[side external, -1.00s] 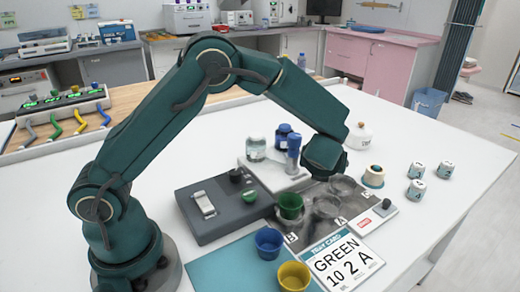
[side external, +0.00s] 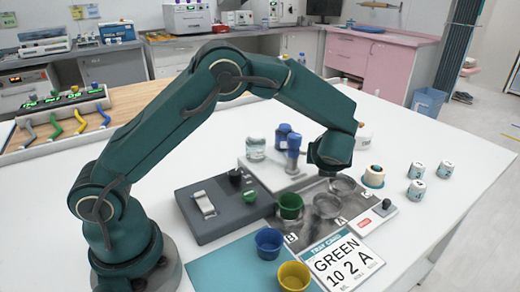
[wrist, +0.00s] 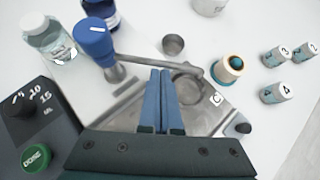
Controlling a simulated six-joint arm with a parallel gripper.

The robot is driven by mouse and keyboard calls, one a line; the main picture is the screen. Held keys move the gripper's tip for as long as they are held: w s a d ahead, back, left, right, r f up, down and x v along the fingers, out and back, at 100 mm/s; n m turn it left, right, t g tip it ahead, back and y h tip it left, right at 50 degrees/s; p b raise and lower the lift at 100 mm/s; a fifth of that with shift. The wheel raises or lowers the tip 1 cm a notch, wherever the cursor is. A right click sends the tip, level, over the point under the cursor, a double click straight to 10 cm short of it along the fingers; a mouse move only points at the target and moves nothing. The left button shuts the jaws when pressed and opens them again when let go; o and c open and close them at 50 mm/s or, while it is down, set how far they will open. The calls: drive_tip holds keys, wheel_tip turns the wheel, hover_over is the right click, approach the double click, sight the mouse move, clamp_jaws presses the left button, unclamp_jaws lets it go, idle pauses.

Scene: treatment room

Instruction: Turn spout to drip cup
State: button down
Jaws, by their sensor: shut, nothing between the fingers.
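The spout (wrist: 150,61) is a grey tube running right from a post with a blue knob (wrist: 94,38); the knob also shows in the side view (side external: 293,144). Its outer end is near the ring marked C. A small grey cup (wrist: 173,45), perhaps the drip cup, stands just beyond the spout. My gripper (wrist: 160,72) is shut and empty, its blue fingertips at the near side of the spout; I cannot tell whether they touch it. In the side view the fingertips are hidden. A green cup (side external: 290,206) stands near the B mark.
A blue cup (side external: 268,243) and a yellow cup (side external: 293,277) stand on a teal mat (side external: 215,268). A card (side external: 343,262) reads GREEN 10 2 A. A dark box (side external: 222,220) with a green button is left.

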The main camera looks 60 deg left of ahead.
drive_tip(key=shift+w+n+g+y, duration=0.2)
drive_tip(key=shift+n+g+y, duration=0.2)
drive_tip(key=shift+n, duration=0.2)
drive_tip(key=shift+w+a+n+g, duration=0.1)
drive_tip(key=shift+w+n+g, duration=0.05)
drive_tip(key=shift+n+g, duration=0.2)
drive_tip(key=shift+w+a, duration=0.8)
drive_tip(key=shift+w, duration=0.35)
drive_tip(key=shift+w+a, duration=0.8)
drive_tip(key=shift+a, duration=0.2)
